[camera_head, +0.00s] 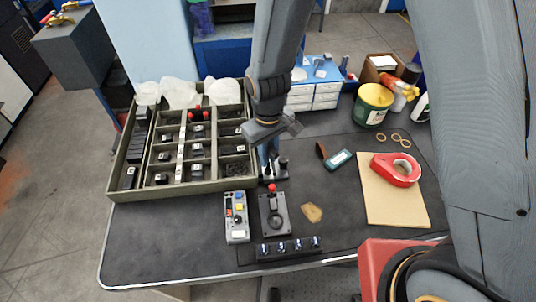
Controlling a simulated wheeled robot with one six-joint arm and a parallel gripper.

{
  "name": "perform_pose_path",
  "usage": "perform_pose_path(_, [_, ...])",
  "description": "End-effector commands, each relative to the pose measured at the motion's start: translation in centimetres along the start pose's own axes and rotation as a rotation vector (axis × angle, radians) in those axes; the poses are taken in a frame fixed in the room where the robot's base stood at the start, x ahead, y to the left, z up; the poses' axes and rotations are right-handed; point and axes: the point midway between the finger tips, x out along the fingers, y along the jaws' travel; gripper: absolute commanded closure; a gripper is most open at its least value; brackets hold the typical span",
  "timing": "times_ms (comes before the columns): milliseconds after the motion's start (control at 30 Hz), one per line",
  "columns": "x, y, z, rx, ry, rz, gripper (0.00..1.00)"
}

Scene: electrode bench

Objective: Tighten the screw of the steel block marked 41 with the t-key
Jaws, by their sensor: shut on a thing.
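My gripper (268,166) points down over the bench, right of the compartment tray (118,187). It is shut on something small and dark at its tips. Its shape is mostly hidden, so I cannot tell whether it is the t-key. Just in front of it is a dark plate (273,228) with a red ball-topped lever. Several small dark blocks with white labels, such as one block (197,150), sit in the tray compartments. The labels are too small to read, so I cannot pick out block 41 or its screw.
A grey control box (236,228) and a black rail (289,255) with several bright-topped pieces lie near the front edge. To the right are a tan board (393,207) with a red tape dispenser (397,170), and a green tub (372,105). The front left bench is clear.

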Motion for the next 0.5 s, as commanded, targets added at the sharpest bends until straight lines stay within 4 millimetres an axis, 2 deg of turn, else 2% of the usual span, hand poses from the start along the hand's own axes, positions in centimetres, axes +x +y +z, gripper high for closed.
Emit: perform_pose_path(500, [0.93, 0.00, 0.01, 0.000, -0.001, 0.000, 1.00])
